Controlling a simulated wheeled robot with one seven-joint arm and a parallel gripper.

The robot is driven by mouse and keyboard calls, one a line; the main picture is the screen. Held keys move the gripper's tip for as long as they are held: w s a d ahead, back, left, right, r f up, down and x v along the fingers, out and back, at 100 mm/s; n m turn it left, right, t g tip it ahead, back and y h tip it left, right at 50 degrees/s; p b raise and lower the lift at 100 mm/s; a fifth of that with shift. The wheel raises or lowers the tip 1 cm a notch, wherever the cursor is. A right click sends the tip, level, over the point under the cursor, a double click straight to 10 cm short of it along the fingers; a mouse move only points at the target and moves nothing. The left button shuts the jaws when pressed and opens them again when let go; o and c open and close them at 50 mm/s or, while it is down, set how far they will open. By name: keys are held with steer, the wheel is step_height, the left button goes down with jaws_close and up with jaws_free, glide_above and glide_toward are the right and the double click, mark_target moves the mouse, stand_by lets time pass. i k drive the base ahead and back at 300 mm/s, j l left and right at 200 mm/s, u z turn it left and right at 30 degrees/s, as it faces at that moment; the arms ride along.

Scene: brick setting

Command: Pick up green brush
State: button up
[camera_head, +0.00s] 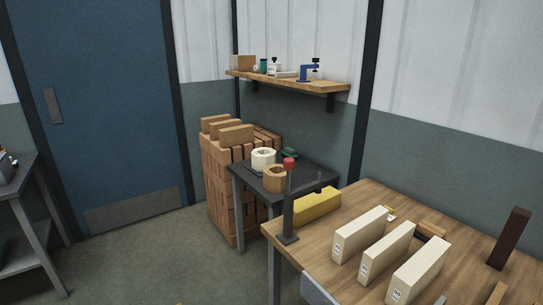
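A small green item (290,154) lies at the back of the small dark table (310,183), behind the rolls. It may be the green brush, but it is too small to make out bristles or a handle. Another small green object (264,66) stands on the wooden wall shelf (300,83); it looks upright like a cup or bottle, and I cannot tell what it is. My gripper is not in view.
A white roll (263,159) and a brown roll (275,178) stand on the dark table. Stacked bricks (220,185) stand behind. Floor (170,250) at left is clear.

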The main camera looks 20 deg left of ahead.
mark_target(287, 152)
steer(key=i+j+u, duration=0.2)
steer(key=u, duration=0.2)
steer(key=i+j+u, duration=0.1)
steer(key=i+u, duration=0.5)
steer(key=u, duration=0.15)
steer(key=i+u, duration=0.35)
steer(key=i+j+u, duration=0.3)
steer(key=i+u, duration=0.15)
steer(key=i, duration=0.3)
steer(key=i+u, duration=0.5)
steer(key=i, duration=0.3)
steer(key=i+l+z, duration=0.15)
steer(key=i+z, duration=0.65)
steer(key=i+j+z, duration=0.1)
steer(key=i+z, duration=0.35)
steer(key=i+j+z, duration=0.2)
steer(key=i+z, duration=0.55)
steer(key=z, duration=0.15)
steer(key=i+z, duration=0.45)
steer(key=i+j+z, duration=0.25)
steer(key=z, duration=0.25)
steer(key=i+j, duration=0.4)
